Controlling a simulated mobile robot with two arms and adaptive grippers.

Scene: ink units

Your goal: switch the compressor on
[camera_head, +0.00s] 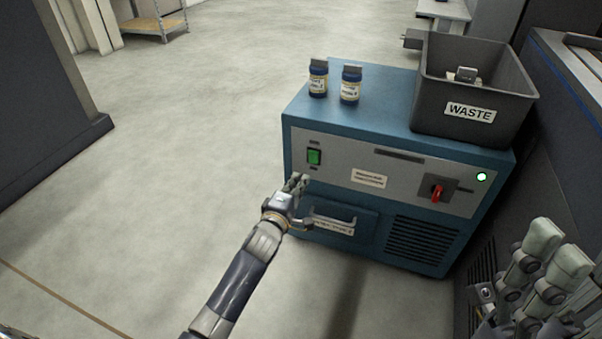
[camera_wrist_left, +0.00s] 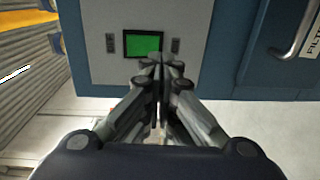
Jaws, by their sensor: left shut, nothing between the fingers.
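The compressor is a blue cabinet (camera_head: 370,110) with a grey front panel. A green rocker switch (camera_head: 314,157) sits at the panel's left; it also shows in the left wrist view (camera_wrist_left: 143,45). A red rotary knob (camera_head: 437,194) and a lit, pale green round lamp (camera_head: 482,177) are at the panel's right. My left gripper (camera_head: 298,180) is shut and empty, just below and left of the green switch. In the left wrist view, its closed fingertips (camera_wrist_left: 160,62) appear just below the switch; contact cannot be told. My right gripper (camera_head: 545,255) is at the lower right, partly cut off.
Two dark blue jars (camera_head: 318,78) (camera_head: 350,85) and a grey WASTE bin (camera_head: 425,95) stand on the cabinet top. A drawer handle (camera_head: 333,219) and a vent grille (camera_head: 421,240) are low on the front. Open floor lies to the left.

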